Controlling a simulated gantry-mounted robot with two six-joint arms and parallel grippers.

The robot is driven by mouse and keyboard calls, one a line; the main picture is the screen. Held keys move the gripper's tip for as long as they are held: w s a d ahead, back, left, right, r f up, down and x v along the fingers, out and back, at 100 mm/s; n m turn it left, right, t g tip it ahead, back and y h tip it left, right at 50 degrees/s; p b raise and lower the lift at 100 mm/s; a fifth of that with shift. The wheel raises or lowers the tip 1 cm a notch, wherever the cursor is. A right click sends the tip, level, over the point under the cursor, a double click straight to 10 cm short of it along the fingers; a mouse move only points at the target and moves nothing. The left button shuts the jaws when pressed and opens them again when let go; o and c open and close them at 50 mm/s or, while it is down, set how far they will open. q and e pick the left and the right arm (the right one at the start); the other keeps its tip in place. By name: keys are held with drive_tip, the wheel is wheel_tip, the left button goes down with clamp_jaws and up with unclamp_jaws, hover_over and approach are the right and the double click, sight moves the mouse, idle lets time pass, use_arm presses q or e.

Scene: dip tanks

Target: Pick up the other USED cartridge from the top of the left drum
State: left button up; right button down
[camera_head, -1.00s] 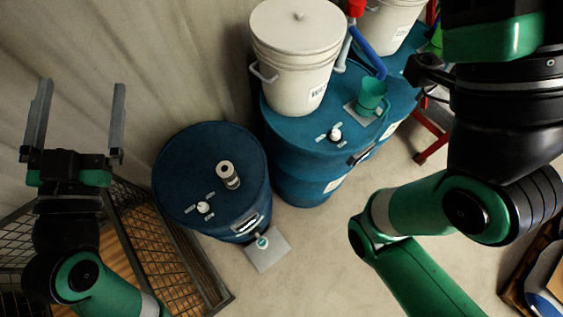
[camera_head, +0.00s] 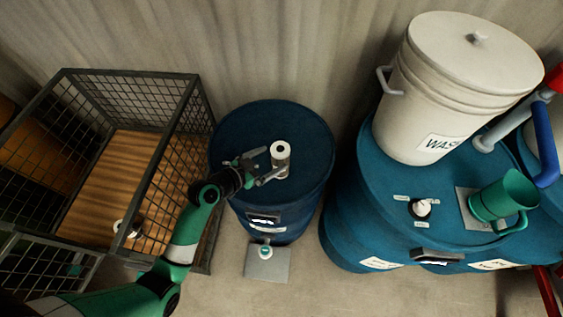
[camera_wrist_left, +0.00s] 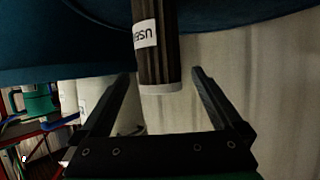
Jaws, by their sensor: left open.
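The used cartridge (camera_head: 280,161), a dark ribbed cylinder with a white end cap, stands upright on top of the left blue drum (camera_head: 240,130). In the left wrist view the cartridge (camera_wrist_left: 157,62) shows a white label reading USED. My left gripper (camera_head: 269,167) is open and reaches in from the left over the drum, close to the cartridge. In the left wrist view its two fingers (camera_wrist_left: 161,76) lie on either side of the cartridge's capped end, with gaps on both sides. My right gripper is out of view.
A wire mesh crate (camera_head: 130,75) stands left of the drum, with a white-ended object (camera_head: 128,229) inside. Right of the drum, a larger blue drum (camera_head: 360,215) carries a white WASH bucket (camera_head: 450,90) and a green mug (camera_head: 500,200). A grey plate (camera_head: 268,264) lies on the floor in front.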

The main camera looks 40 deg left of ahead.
sight(285, 145)
use_arm(q)
drive_tip(key=b+x, duration=0.1)
drive_tip(key=x, duration=0.6)
drive_tip(key=shift+w+d, duration=0.1)
drive_tip(key=shift+w, duration=0.25)
clamp_jaws()
drive_tip(key=shift+r, duration=0.5)
drive_tip(key=r, duration=0.1)
drive_tip(key=r+p, duration=0.1)
drive_tip(key=r, duration=0.1)
drive_tip(key=shift+s+d+r+p, duration=0.1)
drive_tip(key=shift+s+r+p, duration=0.15)
drive_tip(key=shift+s+p, duration=0.05)
drive_tip(key=s+r+p, duration=0.1)
drive_tip(key=r, duration=0.1)
drive_tip(key=s+d+r+p, duration=0.1)
drive_tip(key=s+r, duration=0.1)
drive_tip(key=shift+s+r, duration=0.15)
drive_tip(key=shift+s, duration=0.15)
drive_tip(key=s+d+r+p, duration=0.2)
drive_tip(key=s+r+p, duration=0.1)
drive_tip(key=s, duration=0.6)
drive_tip(key=shift+s+d+r, duration=0.2)
drive_tip(key=shift+d+r, duration=0.1)
drive_tip(key=shift+r, duration=0.3)
